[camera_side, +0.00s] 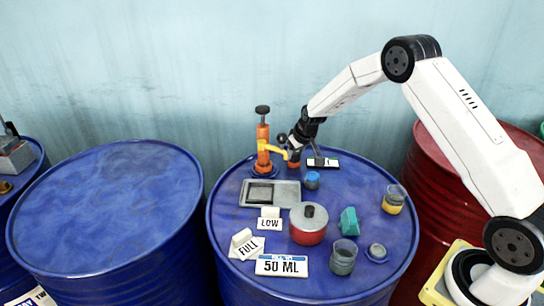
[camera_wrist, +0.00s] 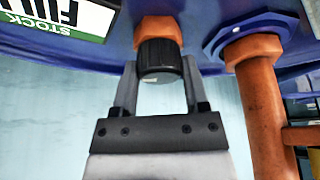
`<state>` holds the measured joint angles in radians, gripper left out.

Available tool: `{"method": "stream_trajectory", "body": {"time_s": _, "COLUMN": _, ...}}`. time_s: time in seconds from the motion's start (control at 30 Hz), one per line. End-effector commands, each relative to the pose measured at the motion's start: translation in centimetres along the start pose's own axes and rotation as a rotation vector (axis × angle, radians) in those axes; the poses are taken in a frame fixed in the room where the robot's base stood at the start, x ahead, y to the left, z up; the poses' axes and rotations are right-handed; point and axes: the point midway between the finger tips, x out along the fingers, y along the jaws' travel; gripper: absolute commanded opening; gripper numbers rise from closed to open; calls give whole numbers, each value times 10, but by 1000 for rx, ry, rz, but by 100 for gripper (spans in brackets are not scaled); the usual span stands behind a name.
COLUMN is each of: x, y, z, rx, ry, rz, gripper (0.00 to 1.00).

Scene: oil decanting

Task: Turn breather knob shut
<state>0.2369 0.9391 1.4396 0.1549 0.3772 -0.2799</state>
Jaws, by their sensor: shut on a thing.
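The breather knob (camera_wrist: 158,57) is a black ribbed cap on an orange fitting (camera_wrist: 157,30) at the drum's edge. In the wrist view my gripper (camera_wrist: 160,74) has one finger on each side of the knob and is shut on it. In the side view my gripper (camera_side: 294,147) is at the back of the middle blue drum (camera_side: 225,225), just right of the orange pump (camera_side: 263,140). The orange fitting (camera_side: 293,163) shows below it there, and the knob is largely hidden by my gripper.
The pump's orange post (camera_wrist: 262,100) stands close right in the wrist view. A stock card (camera_side: 325,162) lies close by. A grey tray (camera_side: 285,195), red pot (camera_side: 308,230), several cups and label cards crowd the drum top. The left drum (camera_side: 105,210) is bare.

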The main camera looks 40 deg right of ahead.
Motion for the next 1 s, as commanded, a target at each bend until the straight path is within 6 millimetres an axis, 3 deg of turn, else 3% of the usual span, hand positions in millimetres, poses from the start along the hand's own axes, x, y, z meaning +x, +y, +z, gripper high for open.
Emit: {"method": "stream_trajectory", "body": {"time_s": 1.0, "x": 0, "y": 2, "z": 0, "rx": -541, "ry": -1, "rz": -226, "gripper": 0}}
